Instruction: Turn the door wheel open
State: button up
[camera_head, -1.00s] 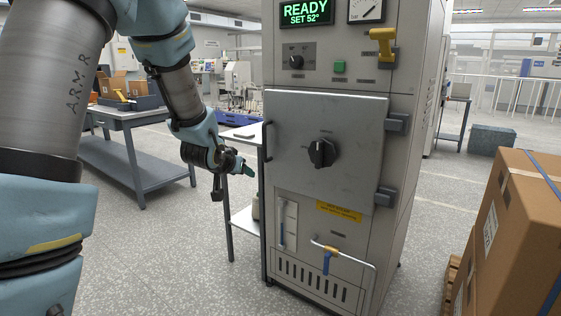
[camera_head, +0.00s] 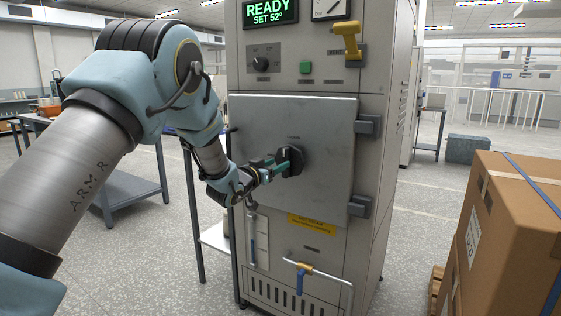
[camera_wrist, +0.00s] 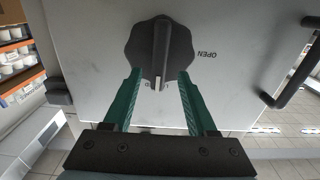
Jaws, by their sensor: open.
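The door wheel (camera_head: 290,160) is a dark, lobed knob with a raised grip bar, in the middle of the grey cabinet door (camera_head: 335,190). In the wrist view the wheel (camera_wrist: 176,45) shows its bar with a pale tip pointing toward my gripper, and the word OPEN stands beside it. My gripper (camera_wrist: 160,82) is open, its two green fingers on either side of the bar's lower end, their tips at the wheel's rim. Whether they touch it I cannot tell. In the head view my gripper (camera_head: 284,161) is at the wheel's left side, covering part of it.
A yellow handle (camera_head: 347,40) and a green button (camera_head: 306,67) sit above the door. A blue-handled valve pipe (camera_head: 300,280) is below it. A dark door handle (camera_wrist: 300,75) shows in the wrist view. Cardboard boxes (camera_head: 500,240) stand at the right.

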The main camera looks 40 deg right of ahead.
jog(key=shift+x, duration=1.65)
grip_shut()
